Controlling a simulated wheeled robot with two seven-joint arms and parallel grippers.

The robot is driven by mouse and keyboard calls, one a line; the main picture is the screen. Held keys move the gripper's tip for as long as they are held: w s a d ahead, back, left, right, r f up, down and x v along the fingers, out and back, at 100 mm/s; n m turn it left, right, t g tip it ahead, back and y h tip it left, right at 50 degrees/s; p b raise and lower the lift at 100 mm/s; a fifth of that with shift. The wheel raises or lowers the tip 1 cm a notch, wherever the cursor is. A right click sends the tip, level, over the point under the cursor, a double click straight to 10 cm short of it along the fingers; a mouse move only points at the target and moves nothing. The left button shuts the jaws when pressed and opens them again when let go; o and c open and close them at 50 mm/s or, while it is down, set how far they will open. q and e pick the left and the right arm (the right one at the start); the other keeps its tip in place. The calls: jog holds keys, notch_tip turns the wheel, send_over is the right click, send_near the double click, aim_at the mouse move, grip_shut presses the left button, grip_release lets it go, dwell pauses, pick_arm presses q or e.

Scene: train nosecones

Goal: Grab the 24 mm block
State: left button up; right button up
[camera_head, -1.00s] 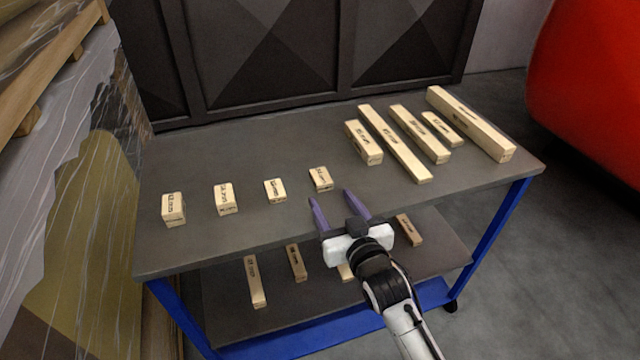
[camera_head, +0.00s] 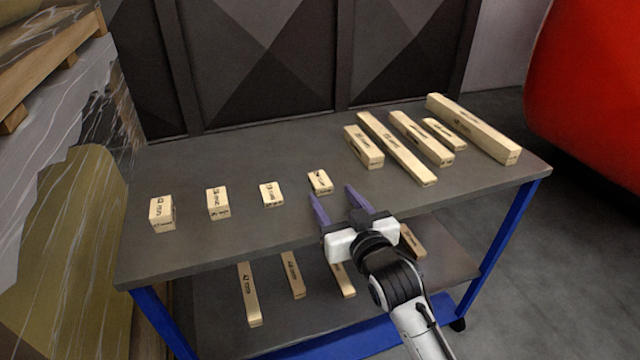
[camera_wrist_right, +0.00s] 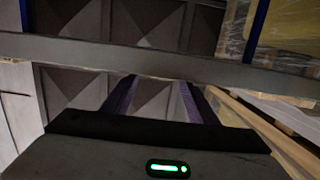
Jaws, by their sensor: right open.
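Small wooden blocks stand in a row on the grey table top: one at far left (camera_head: 162,213), one beside it (camera_head: 218,203), a smaller one (camera_head: 271,194) and one at the right end (camera_head: 320,182). Their printed labels are too small to read surely, so I cannot tell which is 24 mm. My right gripper (camera_head: 333,192) is open and empty, its purple fingers pointing at the right-end block from the near side, apparently short of it. Its fingers (camera_wrist_right: 157,95) also show in the right wrist view, with no block visible between them. My left gripper is not in view.
Longer wooden bars (camera_head: 397,146) lie at the table's back right. More bars (camera_head: 292,275) lie on the lower shelf (camera_head: 210,300). The table's front edge (camera_wrist_right: 90,52) crosses the wrist view. A dark panelled wall (camera_head: 250,60) stands behind; table around the small blocks is clear.

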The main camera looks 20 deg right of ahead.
aim_at(325, 189)
jog(key=w, duration=0.5)
jog(key=shift+a+f, duration=0.25)
jog(key=shift+a, duration=0.05)
jog(key=c, duration=1.1)
